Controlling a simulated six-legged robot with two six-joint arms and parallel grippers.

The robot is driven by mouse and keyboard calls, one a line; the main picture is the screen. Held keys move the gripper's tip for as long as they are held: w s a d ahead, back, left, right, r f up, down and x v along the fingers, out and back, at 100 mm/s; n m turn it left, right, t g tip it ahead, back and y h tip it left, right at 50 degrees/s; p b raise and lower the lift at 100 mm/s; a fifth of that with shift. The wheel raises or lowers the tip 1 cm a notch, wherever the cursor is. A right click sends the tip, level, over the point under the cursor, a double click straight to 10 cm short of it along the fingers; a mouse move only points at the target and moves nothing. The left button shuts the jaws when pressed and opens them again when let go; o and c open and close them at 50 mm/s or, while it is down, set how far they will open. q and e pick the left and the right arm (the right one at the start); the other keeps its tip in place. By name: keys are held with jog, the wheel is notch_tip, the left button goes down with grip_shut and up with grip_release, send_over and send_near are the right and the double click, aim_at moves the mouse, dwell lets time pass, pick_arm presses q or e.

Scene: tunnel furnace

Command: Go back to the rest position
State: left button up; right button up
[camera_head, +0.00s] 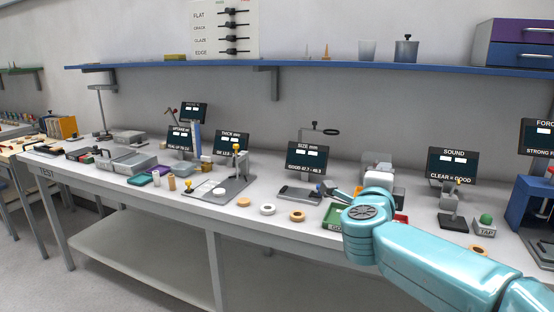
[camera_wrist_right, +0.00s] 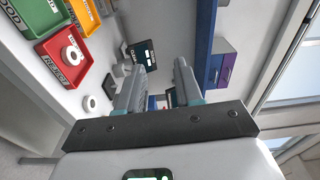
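My right arm comes in from the right in the head view. Its gripper (camera_head: 335,192) is largely hidden there behind my own arm, above the table by the trays. In the right wrist view my right gripper (camera_wrist_right: 161,72) has its two fingers apart with nothing seen between them. My left gripper is not in view. The work table (camera_head: 140,229) runs along the wall.
A green tray (camera_wrist_right: 30,28), a yellow tray (camera_wrist_right: 84,15) and a red tray (camera_wrist_right: 50,48) holding a white ring (camera_wrist_right: 72,55) are near my right gripper. Screens, including SIZE (camera_head: 311,158) and SOUND (camera_head: 453,162), stand behind. A blue shelf (camera_head: 330,67) runs above.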

jog(key=w+d+f+n+g+y, duration=0.1)
jog(key=d+f+n+g, duration=0.15)
jog(key=f, duration=1.05)
jog(key=d+f+n+g+y, duration=0.1)
jog(key=d+f+n, duration=0.15)
jog(key=f, duration=1.05)
jog(key=s+a+f+n+g+y, duration=0.2)
jog(key=s+f+n, duration=0.3)
jog(key=f, duration=0.7)
jog(key=s+a+f+n+g+y, duration=0.2)
jog(key=s+f, duration=0.5)
jog(key=f, duration=0.5)
jog(key=s+a+f+n+g+y, duration=0.2)
jog(key=s+a+f+n+g, duration=0.15)
jog(key=s, duration=0.55)
jog(key=s+a+f+n+g+y, duration=0.2)
jog(key=s+a+n, duration=0.15)
jog(key=s, duration=0.45)
jog(key=s+a+f+n+g+y, duration=0.2)
jog(key=s+a+g, duration=0.15)
jog(key=s, duration=0.55)
notch_tip(320, 180, up, 14)
jog(key=p, duration=1.4)
jog(key=shift+w+a+t+p, duration=0.2)
jog(key=shift+t+p, duration=0.1)
jog(key=shift+t, duration=0.15)
jog(key=shift+f, duration=0.15)
